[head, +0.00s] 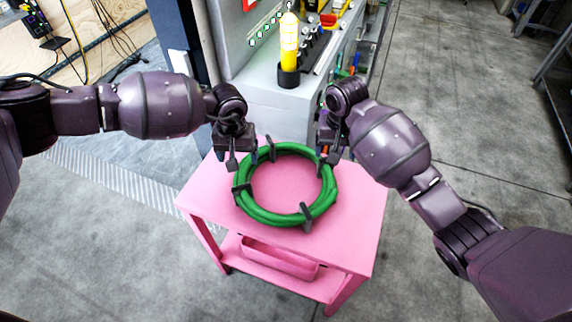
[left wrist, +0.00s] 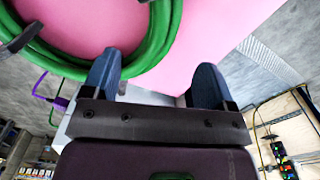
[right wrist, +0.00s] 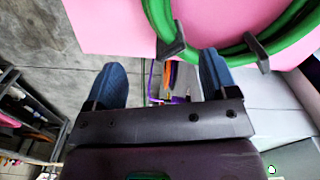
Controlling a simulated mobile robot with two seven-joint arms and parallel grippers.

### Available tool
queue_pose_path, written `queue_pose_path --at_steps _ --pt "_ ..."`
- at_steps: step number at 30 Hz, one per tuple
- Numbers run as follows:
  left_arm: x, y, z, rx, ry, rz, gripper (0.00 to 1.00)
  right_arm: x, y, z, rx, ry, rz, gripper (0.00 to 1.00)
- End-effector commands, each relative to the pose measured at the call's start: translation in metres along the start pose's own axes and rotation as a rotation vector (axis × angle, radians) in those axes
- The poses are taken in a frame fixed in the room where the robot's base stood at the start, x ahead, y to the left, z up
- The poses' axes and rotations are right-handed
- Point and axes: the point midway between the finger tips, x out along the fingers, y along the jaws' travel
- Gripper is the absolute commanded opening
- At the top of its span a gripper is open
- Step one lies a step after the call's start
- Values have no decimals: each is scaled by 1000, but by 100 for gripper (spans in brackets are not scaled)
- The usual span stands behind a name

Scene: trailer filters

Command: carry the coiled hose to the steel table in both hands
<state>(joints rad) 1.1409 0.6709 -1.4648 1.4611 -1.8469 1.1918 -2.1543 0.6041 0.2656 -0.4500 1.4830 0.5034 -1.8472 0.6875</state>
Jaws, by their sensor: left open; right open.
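The coiled green hose (head: 268,214), bound with several dark clips, lies flat on a pink table (head: 355,205). My left gripper (head: 240,158) is open at the coil's far left side. In the left wrist view the hose (left wrist: 166,38) passes close to one fingertip, and nothing sits between the fingers (left wrist: 156,85). My right gripper (head: 329,153) is open at the coil's far right side. In the right wrist view the hose (right wrist: 290,22) lies just beyond one finger, and the gap between the fingers (right wrist: 163,80) holds no hose. A grey metal table (head: 556,95) shows partly at the right edge.
A grey bench (head: 270,100) with a yellow lamp (head: 289,45) and tools stands just behind the pink table. A pink bin (head: 280,260) sits on its lower shelf. Concrete floor (head: 455,120) is open to the right. A ridged metal strip (head: 125,180) lies at left.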

Motion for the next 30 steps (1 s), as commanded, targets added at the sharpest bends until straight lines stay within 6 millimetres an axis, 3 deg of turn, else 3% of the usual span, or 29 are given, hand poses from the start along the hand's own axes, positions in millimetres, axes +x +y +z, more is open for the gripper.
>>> queue_pose_path --at_steps 16,30 --pt "8 -1 0 1 -1 -3 79 8 0 0 0 -2 1 79" --pt "77 0 0 0 -2 -2 79 77 0 0 1 -3 2 79"
